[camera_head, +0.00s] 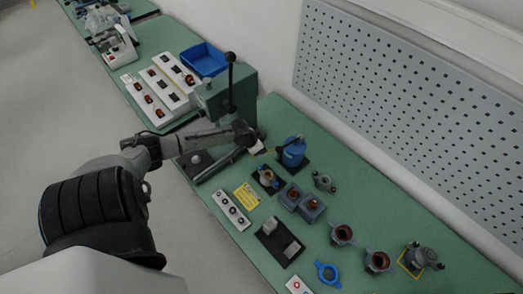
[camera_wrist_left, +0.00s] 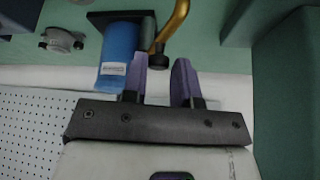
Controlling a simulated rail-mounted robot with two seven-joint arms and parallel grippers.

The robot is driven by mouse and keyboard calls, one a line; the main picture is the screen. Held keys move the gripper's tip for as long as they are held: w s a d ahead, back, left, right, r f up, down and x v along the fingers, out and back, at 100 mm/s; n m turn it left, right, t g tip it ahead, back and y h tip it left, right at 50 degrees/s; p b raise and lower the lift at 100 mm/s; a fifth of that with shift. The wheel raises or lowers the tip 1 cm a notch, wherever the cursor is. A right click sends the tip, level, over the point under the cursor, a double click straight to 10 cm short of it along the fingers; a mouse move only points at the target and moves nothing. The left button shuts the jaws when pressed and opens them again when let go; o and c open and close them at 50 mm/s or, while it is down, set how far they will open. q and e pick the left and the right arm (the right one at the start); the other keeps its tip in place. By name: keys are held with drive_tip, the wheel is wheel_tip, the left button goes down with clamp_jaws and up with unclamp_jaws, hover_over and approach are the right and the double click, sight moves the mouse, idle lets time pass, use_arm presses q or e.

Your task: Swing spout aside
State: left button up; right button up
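The blue cylinder (camera_head: 293,152) stands on a dark base plate on the green bench in the head view. It also shows in the left wrist view (camera_wrist_left: 119,58) with a white label. My left gripper (camera_head: 259,149) is close to the cylinder's left side. Its two purple fingers (camera_wrist_left: 160,82) are apart in the left wrist view. The spout's dark end appears near the gap between them; whether they touch is unclear. My right gripper is not in view.
A green press with a black lever (camera_head: 231,80) stands behind my left arm. A pegboard (camera_head: 420,100) lines the wall.

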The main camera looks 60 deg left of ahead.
use_arm(q)
drive_tip(key=a, duration=0.1)
drive_tip(key=w+a+b, duration=0.2)
drive_tip(key=shift+a, duration=0.25)
idle(0.4)
drive_tip(key=shift+d+r, duration=0.1)
idle(0.5)
drive_tip(key=shift+o, duration=1)
